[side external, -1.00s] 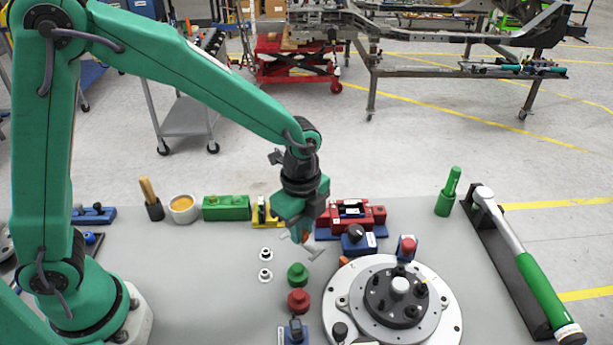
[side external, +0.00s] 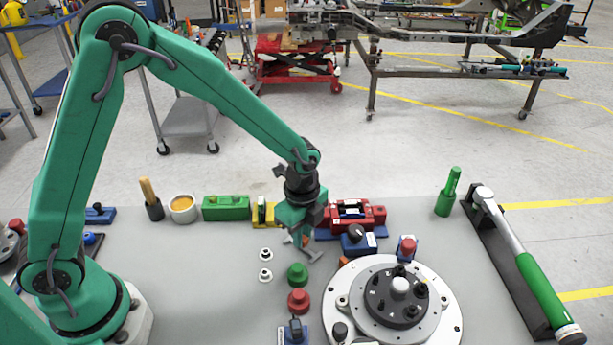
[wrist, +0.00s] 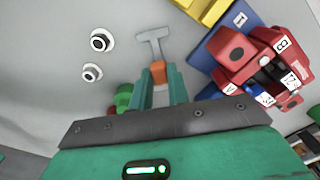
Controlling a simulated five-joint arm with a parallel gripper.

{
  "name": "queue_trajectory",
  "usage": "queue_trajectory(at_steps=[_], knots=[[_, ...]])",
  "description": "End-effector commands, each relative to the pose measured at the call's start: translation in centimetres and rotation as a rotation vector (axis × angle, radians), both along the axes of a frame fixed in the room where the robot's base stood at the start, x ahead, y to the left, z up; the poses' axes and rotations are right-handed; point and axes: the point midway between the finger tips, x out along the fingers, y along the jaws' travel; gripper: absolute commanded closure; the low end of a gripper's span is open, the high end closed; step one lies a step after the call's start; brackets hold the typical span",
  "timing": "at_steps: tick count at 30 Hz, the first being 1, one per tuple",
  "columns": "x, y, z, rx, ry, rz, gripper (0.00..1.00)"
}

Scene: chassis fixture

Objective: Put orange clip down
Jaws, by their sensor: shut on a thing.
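My gripper (side external: 303,239) points down over the grey table, left of the red labelled block. It is shut on the orange clip (wrist: 158,72), which shows between the two green fingers in the wrist view. A grey T-shaped piece (wrist: 153,42) extends from the orange part, beyond the fingertips. The same grey T (side external: 314,255) shows in the side view, low over the table. I cannot tell whether it touches the surface. The fingers hide much of the orange clip in the side view.
The red labelled block (side external: 368,216) and blue block (side external: 357,240) stand close on the right. Two pale round pieces (side external: 265,253) lie to the left. Green (side external: 298,272) and red (side external: 299,299) knobs stand in front, beside the round fixture (side external: 445,310). Bare table lies left of the pale pieces.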

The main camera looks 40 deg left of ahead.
Motion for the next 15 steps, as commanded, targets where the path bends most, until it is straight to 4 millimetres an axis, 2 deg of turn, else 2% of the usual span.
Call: queue_trajectory(at_steps=[14, 15], knots=[[-0.01, 0.0, -0.6, 0.0, 0.0, 0.0, 1.0], [-0.01, 0.0, -0.58, 0.0, 0.0, 0.0, 0.77]])
